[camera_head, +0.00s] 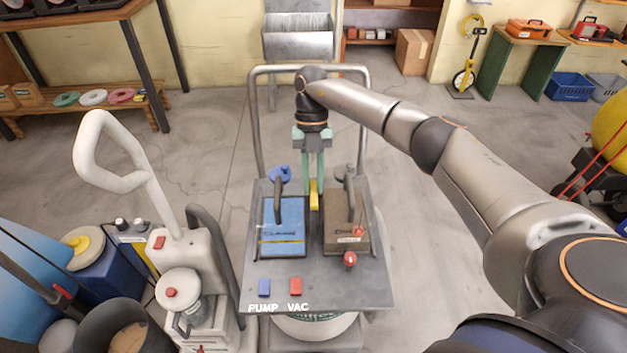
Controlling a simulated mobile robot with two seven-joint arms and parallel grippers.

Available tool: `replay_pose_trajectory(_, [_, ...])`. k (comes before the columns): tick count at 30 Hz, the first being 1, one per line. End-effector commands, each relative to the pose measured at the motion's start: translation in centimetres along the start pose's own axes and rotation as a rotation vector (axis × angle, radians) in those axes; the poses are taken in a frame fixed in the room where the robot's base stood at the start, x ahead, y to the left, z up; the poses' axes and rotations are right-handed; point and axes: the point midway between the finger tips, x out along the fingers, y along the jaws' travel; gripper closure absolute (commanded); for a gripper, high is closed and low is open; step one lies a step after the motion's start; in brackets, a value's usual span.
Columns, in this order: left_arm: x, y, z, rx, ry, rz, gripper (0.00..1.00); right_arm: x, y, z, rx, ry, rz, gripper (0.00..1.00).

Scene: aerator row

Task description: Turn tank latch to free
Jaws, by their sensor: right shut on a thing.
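A machine with a grey top panel (325,285) marked PUMP and VAC stands in the centre. A small yellow latch (314,194) sits upright on it between a blue box (284,227) and a brown box (344,236). My right gripper (314,178) points down from above with its greenish fingers shut on the yellow latch. The fingers partly hide the latch's upper end. The latch's exact turn is hard to tell. My left gripper is out of view.
A blue switch (264,288) and a red switch (295,285) are at the panel's front. A red knob (350,259) sits by the brown box. A grey tubular handle frame (256,120) rises behind. A pale machine with a looped handle (101,163) stands close on the left.

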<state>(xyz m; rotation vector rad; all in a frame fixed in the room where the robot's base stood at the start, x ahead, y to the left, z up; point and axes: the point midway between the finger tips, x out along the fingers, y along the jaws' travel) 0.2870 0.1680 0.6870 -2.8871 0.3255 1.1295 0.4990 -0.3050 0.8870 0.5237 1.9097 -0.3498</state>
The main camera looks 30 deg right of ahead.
Motion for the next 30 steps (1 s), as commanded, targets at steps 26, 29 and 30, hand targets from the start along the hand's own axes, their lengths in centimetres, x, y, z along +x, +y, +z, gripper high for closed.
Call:
replay_pose_trajectory(26, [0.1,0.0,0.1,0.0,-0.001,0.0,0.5,-0.7,0.0,0.1,0.0,-0.002,0.001,0.47])
replay_pose_trajectory(29, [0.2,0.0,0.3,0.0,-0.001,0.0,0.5,-2.0,0.1,0.1,0.0,-0.004,0.002,0.47])
replay_pose_trajectory(30, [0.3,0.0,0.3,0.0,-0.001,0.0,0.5,-2.8,0.1,0.1,0.001,-0.004,0.003,0.47])
